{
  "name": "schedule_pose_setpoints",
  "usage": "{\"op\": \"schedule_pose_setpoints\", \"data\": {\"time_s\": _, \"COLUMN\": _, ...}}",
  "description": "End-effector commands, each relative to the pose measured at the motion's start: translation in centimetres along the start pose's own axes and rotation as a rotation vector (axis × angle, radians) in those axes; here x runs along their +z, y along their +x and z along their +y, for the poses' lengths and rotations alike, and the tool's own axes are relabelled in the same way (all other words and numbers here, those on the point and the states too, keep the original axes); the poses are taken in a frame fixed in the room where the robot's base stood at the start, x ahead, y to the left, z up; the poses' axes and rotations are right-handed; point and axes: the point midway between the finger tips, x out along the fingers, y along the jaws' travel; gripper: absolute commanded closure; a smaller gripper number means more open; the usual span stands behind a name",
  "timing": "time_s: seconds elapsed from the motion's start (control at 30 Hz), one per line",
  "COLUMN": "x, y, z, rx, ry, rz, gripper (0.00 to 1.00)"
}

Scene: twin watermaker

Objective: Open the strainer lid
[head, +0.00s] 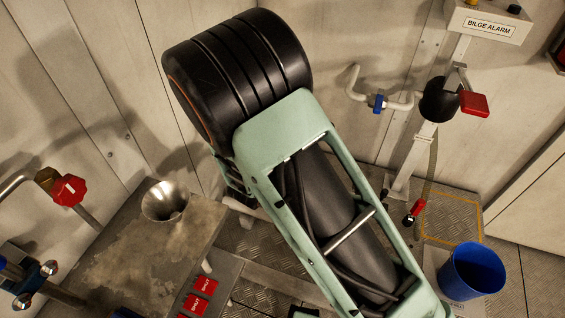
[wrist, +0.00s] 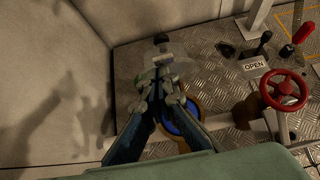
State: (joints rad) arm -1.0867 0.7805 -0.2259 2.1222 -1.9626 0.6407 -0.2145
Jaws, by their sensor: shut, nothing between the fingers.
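My gripper (wrist: 166,84) shows in the wrist view, its dark fingers drawn together and empty. Just beyond the fingertips is a clear, see-through round part with a dark knob (wrist: 161,40), which looks like the strainer lid; its exact outline is hard to make out. Under and behind the fingers is a round blue opening with a brass-coloured rim (wrist: 199,103), partly hidden by the gripper; it looks like the strainer body. I cannot tell whether the fingertips touch the lid. In the head view my own arm fills the middle, and neither my gripper nor the strainer shows.
A red handwheel (wrist: 284,90) and an OPEN label (wrist: 254,65) are at the right in the wrist view. A red-handled lever (wrist: 303,33) stands behind them. The head view shows a blue bucket (head: 472,271), a metal funnel (head: 166,202) and a red valve knob (head: 69,190).

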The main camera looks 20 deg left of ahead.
Motion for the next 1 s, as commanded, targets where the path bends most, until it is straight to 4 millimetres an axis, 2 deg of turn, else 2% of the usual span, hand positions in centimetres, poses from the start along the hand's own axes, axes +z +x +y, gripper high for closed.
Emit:
{"op": "schedule_pose_setpoints", "data": {"time_s": 0.03, "x": 1.2, "y": -0.2, "z": -0.1, "rx": -0.002, "ry": 0.007, "rz": 0.034, "gripper": 1.0}}
{"op": "schedule_pose_setpoints", "data": {"time_s": 0.3, "x": 2.2, "y": 1.2, "z": 0.0, "rx": 0.0, "ry": 0.003, "rz": 0.189, "gripper": 1.0}}
{"op": "schedule_pose_setpoints", "data": {"time_s": 0.6, "x": 2.8, "y": 2.0, "z": 0.0, "rx": 0.0, "ry": 0.001, "rz": 0.183, "gripper": 1.0}}
{"op": "schedule_pose_setpoints", "data": {"time_s": 1.0, "x": 2.9, "y": 2.2, "z": 0.0, "rx": 0.0, "ry": -0.001, "rz": 0.182, "gripper": 1.0}}
